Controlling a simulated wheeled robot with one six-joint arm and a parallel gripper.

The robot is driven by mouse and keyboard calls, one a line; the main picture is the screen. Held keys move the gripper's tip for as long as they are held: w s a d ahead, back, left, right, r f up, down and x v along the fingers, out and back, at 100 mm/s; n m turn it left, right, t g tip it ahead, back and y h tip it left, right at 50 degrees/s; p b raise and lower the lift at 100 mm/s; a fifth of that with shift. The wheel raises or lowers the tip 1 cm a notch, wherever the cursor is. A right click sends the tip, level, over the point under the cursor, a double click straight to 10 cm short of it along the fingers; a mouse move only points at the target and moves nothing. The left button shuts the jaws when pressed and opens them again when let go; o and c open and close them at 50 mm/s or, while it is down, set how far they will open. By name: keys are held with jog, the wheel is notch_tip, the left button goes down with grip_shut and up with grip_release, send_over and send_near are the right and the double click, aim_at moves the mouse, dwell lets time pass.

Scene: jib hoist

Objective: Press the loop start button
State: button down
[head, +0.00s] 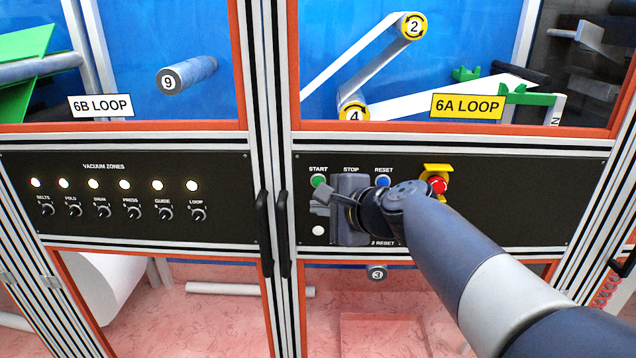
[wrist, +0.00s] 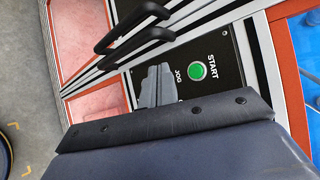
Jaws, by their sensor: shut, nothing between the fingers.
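The green START button (head: 318,181) is at the left end of the right-hand black panel, under the 6A LOOP sign (head: 467,106). In the wrist view the green button (wrist: 197,71) shows whole, with its START label above it. My gripper (head: 322,196) is shut and empty in front of the panel, just below the button in the head view. In the wrist view my gripper's closed fingertips (wrist: 158,70) lie left of the button, over the area by the JOG label. I cannot tell whether they touch the panel. My gripper and arm hide the STOP button.
A blue RESET button (head: 383,181) and a red button (head: 438,186) under a yellow guard are to the right. A white button (head: 318,230) is below START. Black door handles (head: 283,234) stand out left of the panel. Another panel (head: 125,225) with several knobs is at left.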

jog(key=shift+w+d, duration=0.1)
jog(key=shift+w, duration=2.8)
jog(key=shift+w, duration=0.15)
jog(key=shift+w, duration=0.3)
jog(key=shift+w, duration=0.45)
jog(key=shift+s, duration=0.15)
dwell(0.5)
jog(key=shift+s, duration=0.7)
jog(key=shift+s, duration=0.15)
jog(key=s, duration=0.4)
jog(key=shift+s+b, duration=0.35)
jog(key=shift+b, duration=0.05)
